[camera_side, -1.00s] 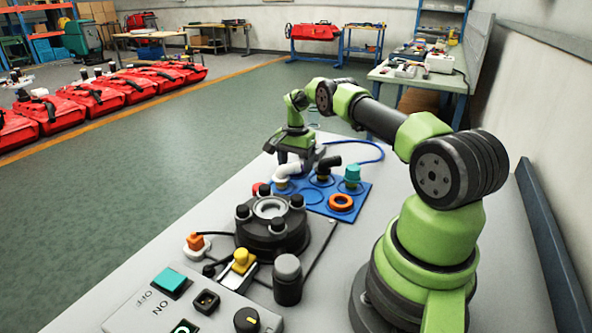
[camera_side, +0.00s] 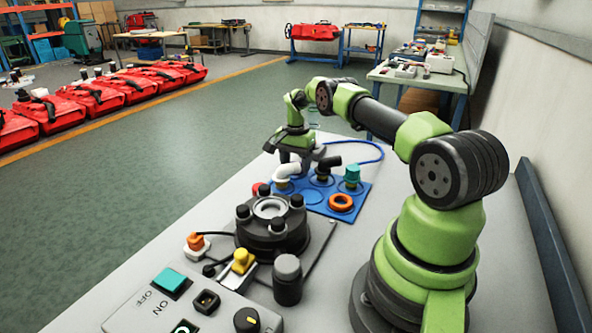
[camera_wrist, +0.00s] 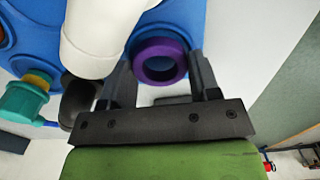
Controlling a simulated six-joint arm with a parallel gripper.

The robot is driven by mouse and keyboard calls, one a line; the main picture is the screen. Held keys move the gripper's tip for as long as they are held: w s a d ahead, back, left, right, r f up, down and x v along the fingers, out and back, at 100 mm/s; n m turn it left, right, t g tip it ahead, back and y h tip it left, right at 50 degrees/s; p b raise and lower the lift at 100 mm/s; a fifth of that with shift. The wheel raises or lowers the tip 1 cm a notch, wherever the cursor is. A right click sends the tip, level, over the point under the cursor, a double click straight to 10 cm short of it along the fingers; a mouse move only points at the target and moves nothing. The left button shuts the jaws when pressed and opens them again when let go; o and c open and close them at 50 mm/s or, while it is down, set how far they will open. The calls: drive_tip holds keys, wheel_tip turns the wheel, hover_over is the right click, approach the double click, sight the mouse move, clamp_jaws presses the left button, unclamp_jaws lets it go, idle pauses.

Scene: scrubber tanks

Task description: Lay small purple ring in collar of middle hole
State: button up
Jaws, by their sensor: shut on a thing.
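The small purple ring (camera_wrist: 160,46) is between the two fingers of my gripper (camera_wrist: 160,62) in the wrist view, which are shut on it. Blue board surface shows beyond it, and I cannot tell whether the ring still touches the board. In the side view my gripper (camera_side: 297,160) is at the far end of the blue board (camera_side: 318,208), and the ring is hidden there. A black round housing (camera_side: 262,240) with a pale round opening (camera_side: 269,208) in its top stands nearer the camera, away from my gripper. I cannot tell which collar is the middle hole's.
The board holds a white elbow pipe (camera_side: 287,170), a black elbow (camera_side: 328,163), a teal cap (camera_side: 352,173) and an orange ring (camera_side: 341,202). Black knobs surround the housing's top. A dark cylinder (camera_side: 287,280) and a control box (camera_side: 190,310) stand in front.

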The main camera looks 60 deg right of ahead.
drive_tip(key=shift+r, duration=2.15)
drive_tip(key=shift+a+r, duration=0.1)
drive_tip(key=s+a+r, duration=0.1)
drive_tip(key=a+r, duration=0.4)
drive_tip(key=a, duration=0.4)
drive_tip(key=s+a+r, duration=0.1)
drive_tip(key=a+r, duration=0.4)
drive_tip(key=a, duration=0.5)
drive_tip(key=s+a, duration=0.5)
drive_tip(key=shift+d+f, duration=0.1)
drive_tip(key=shift+f, duration=2.25)
drive_tip(key=shift+f, duration=0.45)
drive_tip(key=shift+f, duration=0.25)
drive_tip(key=shift+f, duration=0.15)
